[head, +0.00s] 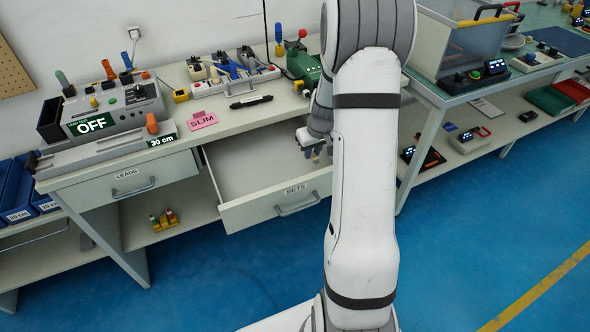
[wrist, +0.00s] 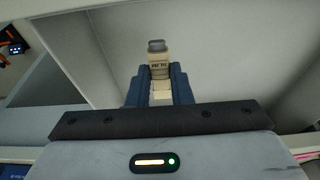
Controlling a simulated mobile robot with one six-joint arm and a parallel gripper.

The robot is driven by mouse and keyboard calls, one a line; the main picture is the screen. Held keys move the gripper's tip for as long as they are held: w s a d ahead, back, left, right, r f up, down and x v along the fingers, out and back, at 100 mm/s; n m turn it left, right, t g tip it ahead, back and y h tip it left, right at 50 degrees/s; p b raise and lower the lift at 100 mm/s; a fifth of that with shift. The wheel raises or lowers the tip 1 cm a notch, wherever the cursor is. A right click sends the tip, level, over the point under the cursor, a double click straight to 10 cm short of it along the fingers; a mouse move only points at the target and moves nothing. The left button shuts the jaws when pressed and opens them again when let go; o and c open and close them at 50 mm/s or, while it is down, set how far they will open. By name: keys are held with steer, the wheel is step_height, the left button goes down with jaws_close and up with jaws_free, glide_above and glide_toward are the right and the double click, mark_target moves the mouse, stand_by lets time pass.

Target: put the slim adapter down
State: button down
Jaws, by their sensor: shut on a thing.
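The slim adapter (wrist: 159,65) is a small beige block with a grey top and dark lettering, in the upper middle of the wrist view. My gripper (wrist: 159,88) is shut on it, with a blue finger on each side. In the head view my gripper (head: 313,151) points down at the right end of the open SETS drawer (head: 240,172), partly hidden by my arm. The drawer's pale floor shows behind the adapter in the wrist view. I cannot tell whether the adapter touches that floor. The visible part of the drawer is empty.
A pink SLIM tag (head: 202,120) lies on the bench above the drawer, beside a black marker (head: 250,101). A power strip (head: 232,80) with several adapters stands behind. A grey unit with an OFF display (head: 115,110) stands at left. The LEADS drawer (head: 130,182) is shut.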

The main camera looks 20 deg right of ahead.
steer(key=shift+s+b+x, duration=0.1)
steer(key=shift+s+x, duration=0.15)
steer(key=shift+x, duration=0.8)
steer(key=shift+s+b+x, duration=0.1)
steer(key=shift+s+x, duration=0.15)
steer(key=shift+x, duration=0.85)
steer(key=shift+s+b+x, duration=0.1)
steer(key=shift+s+x, duration=0.15)
steer(key=shift+x, duration=0.8)
steer(key=shift+f, duration=0.3)
steer(key=shift+f, duration=0.1)
steer(key=c, duration=1.3)
jaws_free()
